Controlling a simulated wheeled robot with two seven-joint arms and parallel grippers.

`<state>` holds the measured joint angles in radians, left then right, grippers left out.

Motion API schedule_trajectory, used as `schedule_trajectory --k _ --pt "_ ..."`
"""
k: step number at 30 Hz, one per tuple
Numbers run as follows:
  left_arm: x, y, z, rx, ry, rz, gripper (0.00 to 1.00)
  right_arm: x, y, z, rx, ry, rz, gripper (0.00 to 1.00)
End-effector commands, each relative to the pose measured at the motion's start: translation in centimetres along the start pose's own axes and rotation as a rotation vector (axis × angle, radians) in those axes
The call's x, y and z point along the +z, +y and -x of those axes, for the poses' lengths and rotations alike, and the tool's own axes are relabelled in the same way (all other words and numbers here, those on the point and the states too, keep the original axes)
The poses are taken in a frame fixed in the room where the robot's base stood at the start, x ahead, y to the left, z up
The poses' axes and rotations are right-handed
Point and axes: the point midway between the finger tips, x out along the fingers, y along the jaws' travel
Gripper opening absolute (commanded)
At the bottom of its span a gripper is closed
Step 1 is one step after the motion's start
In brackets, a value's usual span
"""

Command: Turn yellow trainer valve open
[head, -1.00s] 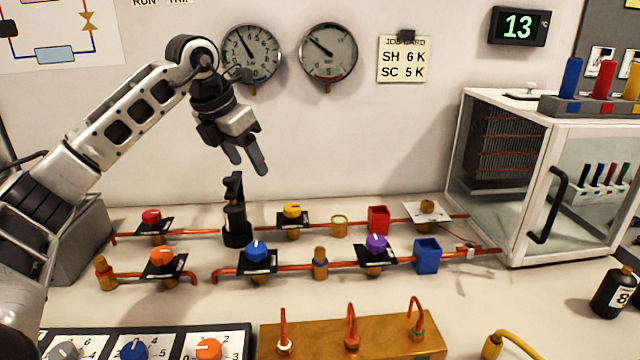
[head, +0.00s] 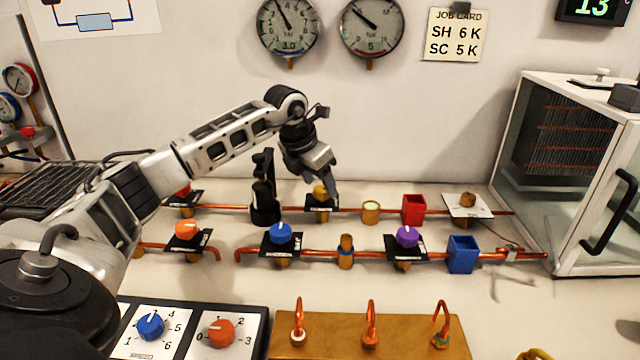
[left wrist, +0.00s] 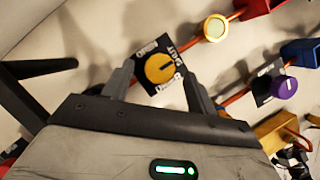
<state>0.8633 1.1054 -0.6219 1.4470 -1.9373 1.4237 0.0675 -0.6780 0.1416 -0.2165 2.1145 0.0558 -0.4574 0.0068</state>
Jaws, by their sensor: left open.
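The yellow valve knob (head: 320,191) sits on a black label plate (head: 318,210) on the rear copper pipe, partly hidden by my left gripper in the head view. In the left wrist view the yellow knob (left wrist: 160,69) shows a dark pointer line, with printed labels on its plate. My left gripper (head: 328,188) is open above the knob. In the left wrist view its two fingers (left wrist: 155,85) stand on either side of the knob, with gaps; I cannot tell whether they reach down to its height. My right gripper is not in view.
A black upright fixture (head: 264,195) stands just left of the yellow valve. Blue (head: 281,234) and purple (head: 406,236) knobs sit on the front pipe. A brass cap (head: 371,211) and red box (head: 413,209) lie to the right. A glass-fronted cabinet (head: 590,170) stands at right.

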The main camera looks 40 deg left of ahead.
Motion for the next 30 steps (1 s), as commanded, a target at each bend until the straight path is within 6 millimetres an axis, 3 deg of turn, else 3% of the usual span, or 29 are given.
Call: schedule_trajectory --k 6,14,19,30 --pt "0.0 0.0 -1.5 0.000 0.000 -0.001 0.58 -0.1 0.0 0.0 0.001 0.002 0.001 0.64" --pt "0.0 0.0 -1.6 0.001 -0.001 -0.001 0.58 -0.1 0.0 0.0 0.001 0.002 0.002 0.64" --pt "0.0 0.0 -1.5 0.000 -0.001 -0.001 0.13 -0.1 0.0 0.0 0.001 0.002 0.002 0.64" --pt "0.1 0.0 -1.5 0.016 -0.001 0.035 0.13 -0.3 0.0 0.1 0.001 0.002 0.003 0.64"
